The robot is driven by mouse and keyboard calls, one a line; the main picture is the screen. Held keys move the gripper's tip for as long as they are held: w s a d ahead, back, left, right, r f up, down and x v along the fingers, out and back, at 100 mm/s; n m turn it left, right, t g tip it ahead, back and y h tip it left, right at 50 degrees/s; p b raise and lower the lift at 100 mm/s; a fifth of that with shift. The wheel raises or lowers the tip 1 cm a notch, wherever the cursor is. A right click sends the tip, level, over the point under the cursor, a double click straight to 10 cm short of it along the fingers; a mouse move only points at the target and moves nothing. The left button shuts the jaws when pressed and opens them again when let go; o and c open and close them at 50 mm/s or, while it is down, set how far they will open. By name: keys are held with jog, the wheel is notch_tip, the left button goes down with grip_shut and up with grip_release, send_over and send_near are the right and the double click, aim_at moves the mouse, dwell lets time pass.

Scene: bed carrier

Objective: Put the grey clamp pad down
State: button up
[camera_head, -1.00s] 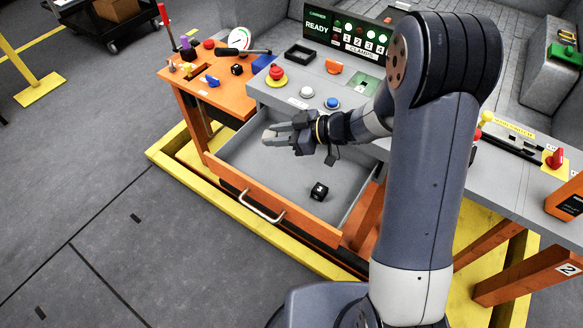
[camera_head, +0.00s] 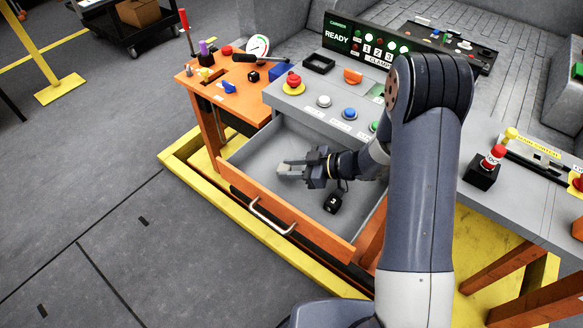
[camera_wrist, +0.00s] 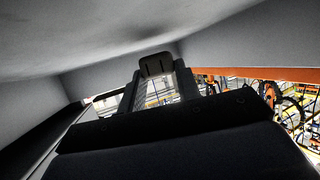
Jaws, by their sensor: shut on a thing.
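My gripper (camera_head: 293,167) is low inside the open grey drawer (camera_head: 250,158), its fingers pointing left. It is shut on the grey clamp pad (camera_head: 288,169), a small light-grey piece at the fingertips. In the wrist view the pad (camera_wrist: 157,65) shows dark grey between the two finger ends, with the drawer walls around it. I cannot tell whether the pad touches the drawer floor.
A black cube with a white mark (camera_head: 333,203) lies in the drawer, below my gripper in the picture. The drawer has an orange front with a metal handle (camera_head: 272,217). The grey console with buttons (camera_head: 325,101) stands behind. The drawer's left floor is clear.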

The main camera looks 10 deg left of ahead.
jog(key=shift+s+f+b, duration=0.2)
jog(key=shift+f+b, duration=0.15)
jog(key=shift+f, duration=0.25)
jog(key=o, duration=1)
jog(key=shift+s+f, duration=0.1)
jog(key=shift+f, duration=0.1)
jog(key=shift+c, duration=0.2)
jog(key=shift+r+p, duration=0.3)
jog(key=shift+r, duration=0.25)
jog(key=v, duration=0.7)
jog(key=shift+w+d+r, duration=0.25)
jog(key=shift+r, duration=0.1)
